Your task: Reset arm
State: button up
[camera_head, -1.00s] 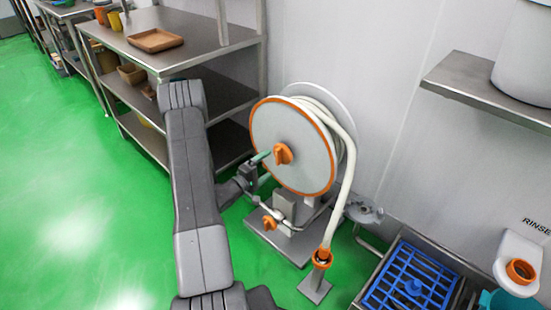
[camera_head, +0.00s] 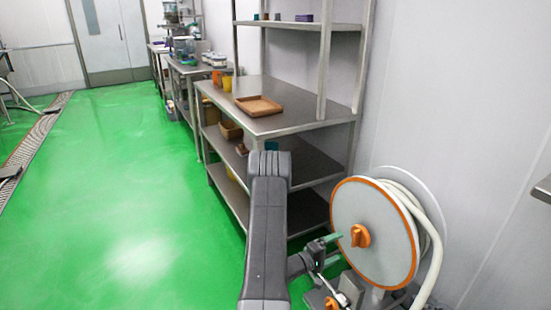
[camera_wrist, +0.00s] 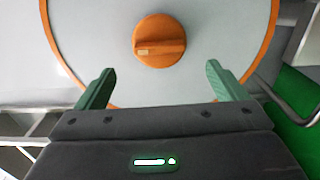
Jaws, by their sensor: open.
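My gripper (camera_head: 335,250) is at the right end of my raised arm, in front of the lower left part of a hose reel (camera_head: 372,232). In the wrist view its two green fingers (camera_wrist: 158,88) are spread wide with nothing between them. The reel's pale disc with an orange rim (camera_wrist: 52,30) fills the background there. An orange knob (camera_wrist: 160,40) at the disc's centre shows beyond the fingertips, apart from them. It also shows in the head view (camera_head: 360,236).
A steel shelf unit (camera_head: 290,124) with a brown tray (camera_head: 258,105) stands behind my arm. A white hose (camera_head: 434,262) hangs down the reel's right side. The green floor (camera_head: 130,190) to the left is clear. A floor drain (camera_head: 35,135) runs at the far left.

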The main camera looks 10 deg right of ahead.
aim_at(353, 240)
jog(key=b+x, duration=0.1)
jog(key=x, duration=1)
jog(key=shift+w+d, duration=0.1)
jog(key=shift+d, duration=0.1)
jog(key=shift+r, duration=0.1)
jog(key=shift+a, duration=0.1)
